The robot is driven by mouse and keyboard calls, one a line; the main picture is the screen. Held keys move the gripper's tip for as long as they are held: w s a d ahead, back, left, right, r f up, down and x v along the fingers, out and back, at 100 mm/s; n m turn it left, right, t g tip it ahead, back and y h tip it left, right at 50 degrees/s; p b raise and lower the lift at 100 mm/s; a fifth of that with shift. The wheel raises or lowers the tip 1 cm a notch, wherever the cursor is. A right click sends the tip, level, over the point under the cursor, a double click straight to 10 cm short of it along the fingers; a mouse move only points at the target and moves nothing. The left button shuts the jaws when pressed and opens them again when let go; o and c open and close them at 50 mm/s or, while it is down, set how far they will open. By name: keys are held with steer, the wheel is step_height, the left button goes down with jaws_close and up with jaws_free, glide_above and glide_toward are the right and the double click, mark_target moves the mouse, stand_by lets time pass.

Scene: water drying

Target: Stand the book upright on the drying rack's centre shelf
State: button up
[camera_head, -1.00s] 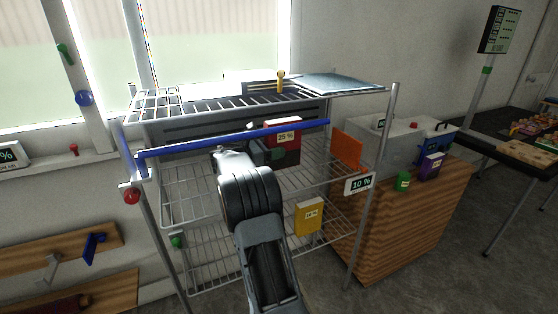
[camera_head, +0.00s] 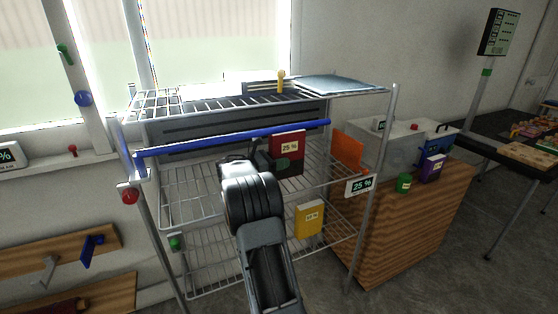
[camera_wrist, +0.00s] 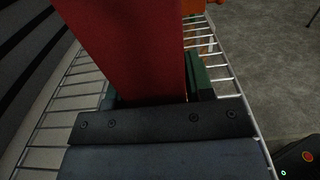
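My gripper (camera_head: 280,163) reaches in from the front left, with a green finger pad against the book's front. In the wrist view the red book (camera_wrist: 130,45) rises between the green fingers (camera_wrist: 155,95), and the gripper is shut on it. The book's lower end is hidden there by the gripper body.
A blue bar (camera_head: 235,138) crosses the rack's front above the middle shelf. An orange panel (camera_head: 347,152) is at its right end. A yellow box (camera_head: 309,219) stands on the bottom shelf. A grey cloth (camera_head: 335,84) lies on top. A wooden cabinet (camera_head: 410,225) stands at the right.

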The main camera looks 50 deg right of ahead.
steer(key=o, duration=0.3)
steer(key=shift+o, duration=0.2)
steer(key=shift+r, duration=0.15)
steer(key=p+v, duration=0.1)
steer(key=v, duration=1.1)
steer(key=shift+s+a, duration=0.25)
steer(key=s+a+f+m+t+y, duration=0.2)
steer(key=s+a+m+t+y, duration=0.1)
steer(key=a, duration=0.6)
steer(key=s+a+f+m+t+y, duration=0.3)
steer(key=s+a+m+y, duration=0.3)
steer(key=s+a+y, duration=0.2)
steer(key=s+a+f+m+t+y, duration=0.3)
steer(key=s+a+m+y, duration=0.1)
steer(key=s+a, duration=0.5)
steer(key=shift+s+a+m+t+y, duration=0.2)
steer(key=shift+a+m+t+y, duration=0.2)
steer(key=shift+a+y, duration=0.5)
